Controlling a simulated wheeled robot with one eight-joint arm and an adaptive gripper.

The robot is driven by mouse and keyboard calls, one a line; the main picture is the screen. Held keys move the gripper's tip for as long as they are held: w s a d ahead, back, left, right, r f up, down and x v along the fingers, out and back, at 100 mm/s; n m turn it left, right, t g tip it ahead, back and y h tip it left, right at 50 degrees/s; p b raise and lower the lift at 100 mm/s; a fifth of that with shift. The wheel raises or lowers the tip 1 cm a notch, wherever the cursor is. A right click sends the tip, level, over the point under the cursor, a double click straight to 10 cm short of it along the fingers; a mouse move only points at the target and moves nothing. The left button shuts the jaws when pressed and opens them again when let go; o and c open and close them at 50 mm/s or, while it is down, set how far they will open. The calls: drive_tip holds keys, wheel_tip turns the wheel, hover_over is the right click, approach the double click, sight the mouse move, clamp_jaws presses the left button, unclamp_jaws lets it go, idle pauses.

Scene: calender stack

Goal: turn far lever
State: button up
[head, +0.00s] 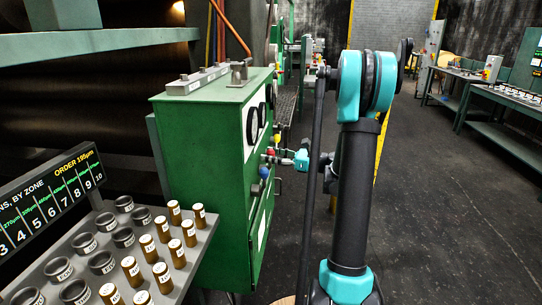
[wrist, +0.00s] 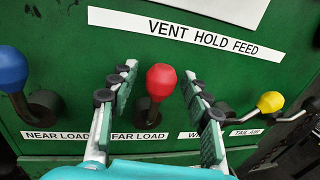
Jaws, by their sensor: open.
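The far lever has a red knob (wrist: 161,80) on a dark stem, above the label FAR LOAD, on a green panel in the wrist view. My gripper (wrist: 158,72) is open, with one finger on each side of the red knob and visible gaps between. In the head view my gripper (head: 287,157) is small at the front of the green cabinet (head: 205,150), by the red knob (head: 270,151).
A label starting with W is partly covered by my right finger.

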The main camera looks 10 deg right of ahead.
clamp_jaws()
idle(0.4)
